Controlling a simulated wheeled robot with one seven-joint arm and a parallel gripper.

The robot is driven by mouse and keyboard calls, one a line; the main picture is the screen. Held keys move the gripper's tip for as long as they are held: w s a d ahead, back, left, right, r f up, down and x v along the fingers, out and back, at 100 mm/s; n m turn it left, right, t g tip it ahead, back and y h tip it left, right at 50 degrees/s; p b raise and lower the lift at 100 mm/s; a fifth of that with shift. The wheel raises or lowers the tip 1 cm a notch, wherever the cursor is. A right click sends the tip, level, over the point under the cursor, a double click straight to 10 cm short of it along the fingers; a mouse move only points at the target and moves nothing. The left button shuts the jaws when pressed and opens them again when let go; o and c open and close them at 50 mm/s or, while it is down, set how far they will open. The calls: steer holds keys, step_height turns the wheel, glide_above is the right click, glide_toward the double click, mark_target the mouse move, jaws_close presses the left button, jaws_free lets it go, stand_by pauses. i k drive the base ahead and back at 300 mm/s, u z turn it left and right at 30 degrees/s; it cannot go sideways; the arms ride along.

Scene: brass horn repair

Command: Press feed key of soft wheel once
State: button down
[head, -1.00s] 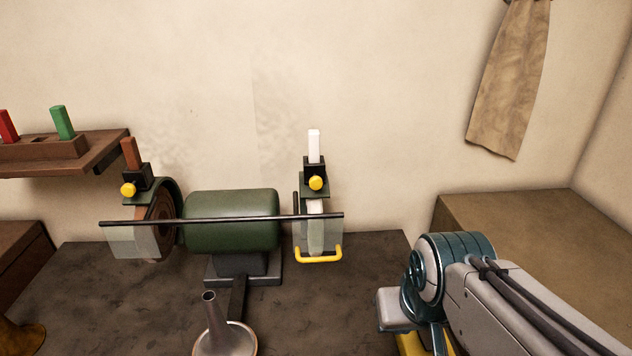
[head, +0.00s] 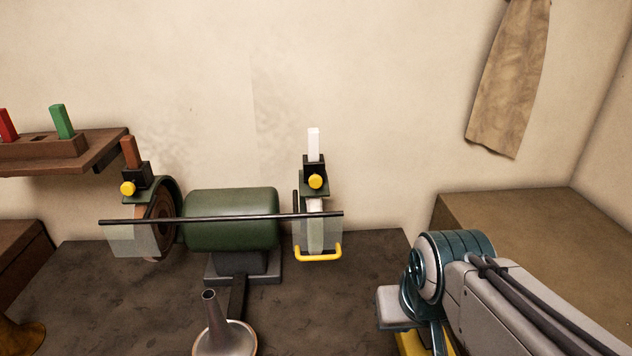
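A green bench polisher (head: 232,218) stands on the dark bench with a wheel at each end. The right wheel (head: 316,230) is pale, behind a clear guard with a yellow handle. Above it a black holder carries a white bar (head: 314,145) and a round yellow key (head: 315,181). The left wheel (head: 158,222) is brown, with a brown bar (head: 130,152) and its own yellow key (head: 128,188). No label shows which wheel is soft; the pale one looks softer. My arm is at the lower right, apart from both keys; my gripper's fingers do not show.
A dark rod (head: 225,218) crosses in front of both wheels. A shelf (head: 100,155) holds red and green bars at left. A cloth (head: 510,85) hangs at upper right. The bench right of the polisher is bare.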

mark_target(315, 180)
steer(key=z, duration=0.85)
steer(key=k, duration=0.75)
steer(key=u, duration=0.9)
steer(key=i, duration=0.5)
